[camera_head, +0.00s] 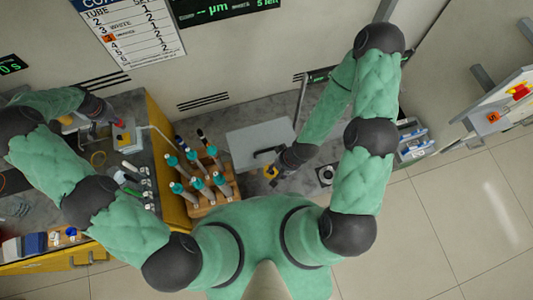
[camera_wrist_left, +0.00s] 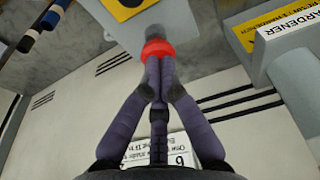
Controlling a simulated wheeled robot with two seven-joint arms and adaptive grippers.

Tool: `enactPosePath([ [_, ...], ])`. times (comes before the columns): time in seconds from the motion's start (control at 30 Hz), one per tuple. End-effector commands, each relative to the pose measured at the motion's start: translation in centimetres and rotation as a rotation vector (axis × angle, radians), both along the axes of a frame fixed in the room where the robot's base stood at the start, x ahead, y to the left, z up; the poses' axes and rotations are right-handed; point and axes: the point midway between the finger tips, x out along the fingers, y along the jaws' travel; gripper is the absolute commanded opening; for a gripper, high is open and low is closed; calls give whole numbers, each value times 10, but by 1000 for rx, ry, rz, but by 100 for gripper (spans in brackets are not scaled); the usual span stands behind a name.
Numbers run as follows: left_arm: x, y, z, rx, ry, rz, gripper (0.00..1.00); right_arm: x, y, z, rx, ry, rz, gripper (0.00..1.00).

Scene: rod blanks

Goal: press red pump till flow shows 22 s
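The red pump button (camera_wrist_left: 157,48) shows in the left wrist view right at my left fingertips, on a grey block. In the head view the red button (camera_head: 118,125) is a small spot beside my left gripper (camera_head: 112,120). My left gripper (camera_wrist_left: 157,62) has its fingers together, pointing at the button; whether they touch it I cannot tell. A black display (camera_head: 10,65) at the far left edge shows green "0 s", its left part cut off. My right gripper (camera_head: 272,172) is low over the grey bench, by a small yellow-orange piece; its fingers are too small to read.
A wooden rack (camera_head: 208,190) with several teal-capped rods stands between my arms. A grey plate (camera_head: 258,140) lies on the bench behind my right gripper. A yellow cabinet (camera_head: 165,150) bounds the left workstation. A panel with a red button (camera_head: 520,90) is at the far right.

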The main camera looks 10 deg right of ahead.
Motion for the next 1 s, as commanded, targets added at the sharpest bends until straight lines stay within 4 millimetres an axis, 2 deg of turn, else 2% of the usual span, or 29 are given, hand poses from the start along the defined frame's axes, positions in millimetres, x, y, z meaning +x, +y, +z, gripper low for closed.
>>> enactPosePath([
  [0.23, 0, 0, -10, 0, 1, 0, 0, 0, 0, -8, 0, 0, 0, 40],
  [0.5, -1, 0, -7, 0, 1, 0, 0, 0, 0, -6, 0, 0, 0, 40],
  [1.0, 0, 0, 16, 0, 1, 1, 0, 0, 0, 2, 0, 0, 0, 40],
])
